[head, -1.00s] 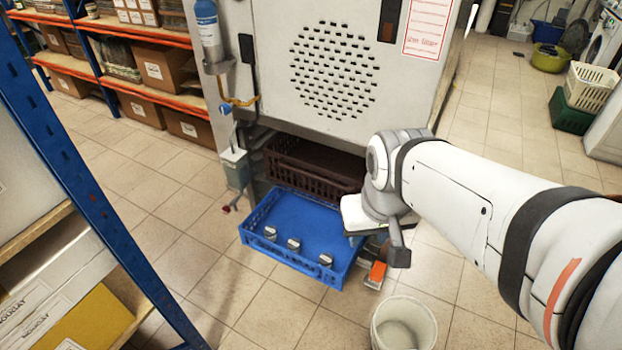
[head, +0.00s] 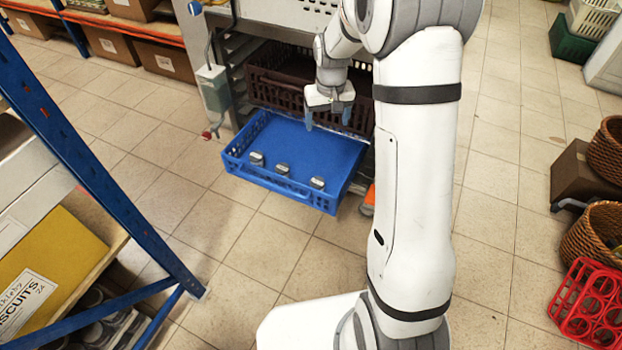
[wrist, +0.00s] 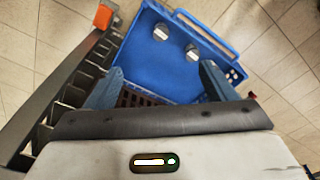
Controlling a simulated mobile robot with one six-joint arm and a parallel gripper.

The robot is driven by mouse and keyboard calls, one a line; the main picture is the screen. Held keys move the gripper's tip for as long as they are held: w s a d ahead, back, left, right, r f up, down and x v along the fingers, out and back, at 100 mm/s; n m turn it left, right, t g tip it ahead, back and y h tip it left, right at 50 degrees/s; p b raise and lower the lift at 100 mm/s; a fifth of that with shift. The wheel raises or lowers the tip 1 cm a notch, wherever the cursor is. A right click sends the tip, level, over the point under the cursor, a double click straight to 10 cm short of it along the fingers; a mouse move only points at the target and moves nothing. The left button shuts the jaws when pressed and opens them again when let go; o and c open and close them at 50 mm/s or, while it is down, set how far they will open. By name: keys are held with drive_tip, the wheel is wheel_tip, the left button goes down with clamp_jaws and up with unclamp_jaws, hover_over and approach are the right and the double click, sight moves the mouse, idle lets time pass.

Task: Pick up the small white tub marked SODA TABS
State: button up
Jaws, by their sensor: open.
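Three small tubs with grey tops stand in a row along the near side of a blue crate (head: 310,148): a left one (head: 257,158), a middle one (head: 283,169) and a right one (head: 317,182). Their labels are too small to read, so I cannot tell which is SODA TABS. My gripper (head: 328,117) is open and empty over the back right part of the crate, apart from the tubs. In the wrist view, two tubs (wrist: 160,32) (wrist: 192,52) show beyond the open fingers (wrist: 160,84); the third is not clear there.
A dark brown crate (head: 275,72) sits in the rack behind the blue crate. An orange object (head: 368,198) is beside the blue crate's right side. A blue shelf upright (head: 100,190) stands at left. Baskets (head: 585,235) and a red bottle holder (head: 592,305) are at right.

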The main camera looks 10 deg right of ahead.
drive_tip(key=b, duration=0.5)
approach(317, 182)
drive_tip(key=shift+g, duration=0.5)
drive_tip(key=f+b, duration=0.1)
drive_tip(key=f, duration=0.1)
drive_tip(key=f+b, duration=0.3)
drive_tip(key=f, duration=0.1)
drive_tip(key=shift+w, duration=0.4)
wheel_tip(317, 182, down, 6)
drive_tip(key=b, duration=0.2)
drive_tip(key=shift+w+b, duration=0.15)
drive_tip(key=shift+b, duration=0.2)
drive_tip(key=c, duration=1.2)
